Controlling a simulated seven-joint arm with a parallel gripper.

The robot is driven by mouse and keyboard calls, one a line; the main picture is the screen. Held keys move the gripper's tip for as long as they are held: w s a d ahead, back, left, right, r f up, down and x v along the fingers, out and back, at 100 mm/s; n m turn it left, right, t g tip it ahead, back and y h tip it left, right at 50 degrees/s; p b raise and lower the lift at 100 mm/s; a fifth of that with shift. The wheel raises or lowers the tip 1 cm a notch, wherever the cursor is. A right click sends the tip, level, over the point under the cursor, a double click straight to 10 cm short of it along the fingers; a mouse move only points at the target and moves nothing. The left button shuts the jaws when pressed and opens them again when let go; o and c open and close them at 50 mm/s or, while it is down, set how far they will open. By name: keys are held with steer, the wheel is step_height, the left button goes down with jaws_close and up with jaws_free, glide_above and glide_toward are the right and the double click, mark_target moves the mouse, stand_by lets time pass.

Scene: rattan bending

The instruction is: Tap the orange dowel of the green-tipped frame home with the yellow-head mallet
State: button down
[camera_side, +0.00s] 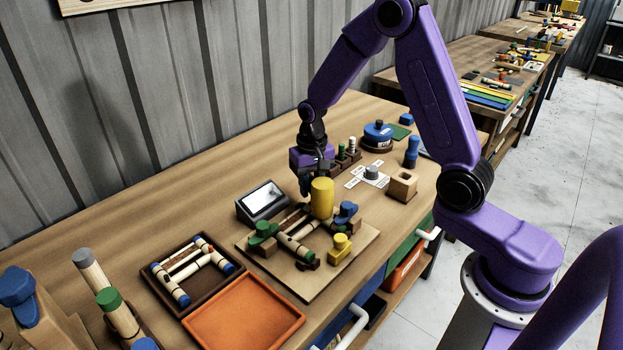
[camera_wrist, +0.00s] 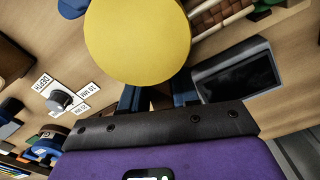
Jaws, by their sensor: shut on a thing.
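The yellow-head mallet (camera_side: 322,198) is in my gripper (camera_side: 305,182), its head standing over the back right part of the work board. In the wrist view the yellow head (camera_wrist: 138,40) fills the upper middle, in front of my gripper's fingers (camera_wrist: 150,98). The handle is hidden. A wooden frame (camera_side: 295,246) lies on the board (camera_side: 318,284) between a green clamp (camera_side: 263,232), a blue clamp (camera_side: 346,213) and a yellow clamp (camera_side: 341,246). The mallet head hides part of the frame. I cannot make out the orange dowel or whether the head touches anything.
A grey box with a bright sloping screen (camera_side: 263,200) stands just left of my gripper. A dark tray holds a blue-tipped frame (camera_side: 190,266); an empty orange tray (camera_side: 245,314) is in front. A wooden block with a hole (camera_side: 402,187) and a grey depth knob (camera_side: 372,173) stand right.

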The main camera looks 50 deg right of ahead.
steer(key=shift+r, duration=0.1)
steer(key=shift+r, duration=1.7)
steer(key=shift+f, duration=0.35)
steer(key=shift+f, duration=0.1)
